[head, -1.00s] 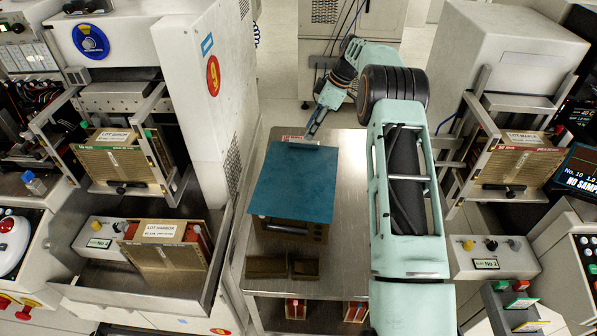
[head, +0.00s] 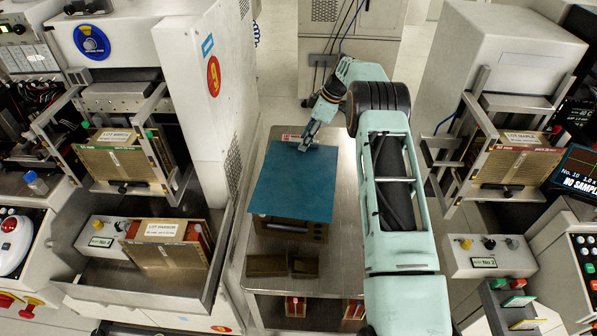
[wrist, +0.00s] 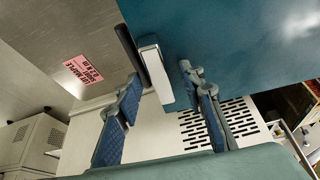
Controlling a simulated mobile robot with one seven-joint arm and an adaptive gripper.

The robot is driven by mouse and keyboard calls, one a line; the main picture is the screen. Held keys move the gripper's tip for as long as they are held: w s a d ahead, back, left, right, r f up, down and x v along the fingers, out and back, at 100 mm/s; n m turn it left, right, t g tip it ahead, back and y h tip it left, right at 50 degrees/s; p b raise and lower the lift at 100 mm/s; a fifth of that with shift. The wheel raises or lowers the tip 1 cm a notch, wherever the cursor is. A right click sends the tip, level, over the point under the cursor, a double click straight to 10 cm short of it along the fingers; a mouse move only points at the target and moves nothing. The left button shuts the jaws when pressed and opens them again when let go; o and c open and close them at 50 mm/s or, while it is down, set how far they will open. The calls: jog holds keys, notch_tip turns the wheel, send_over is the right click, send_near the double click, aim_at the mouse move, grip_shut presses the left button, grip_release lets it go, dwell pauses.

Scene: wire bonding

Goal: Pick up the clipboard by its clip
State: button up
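The clipboard (head: 292,185) is a flat blue board lying on top of a dark brown box on the steel table. In the wrist view its blue face (wrist: 235,35) fills the upper right, and its pale metal clip (wrist: 154,66) stands at its edge. My gripper (head: 306,141) is at the clipboard's far edge in the head view and partly hides the clip there. In the wrist view my gripper (wrist: 160,80) is open, with one blue-padded finger on each side of the clip. I cannot tell whether either finger touches it.
The brown box (head: 290,230) shows below the clipboard's near edge. Two small brown blocks (head: 267,266) lie in front of it. A pink label (wrist: 83,70) is on the table beside the clip. White machines (head: 213,100) flank the table. The table's right part (head: 345,190) is clear beside my arm.

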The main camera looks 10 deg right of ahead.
jog(key=shift+f+b, duration=0.2)
jog(key=shift+b, duration=0.15)
jog(key=shift+c, duration=0.4)
grip_shut()
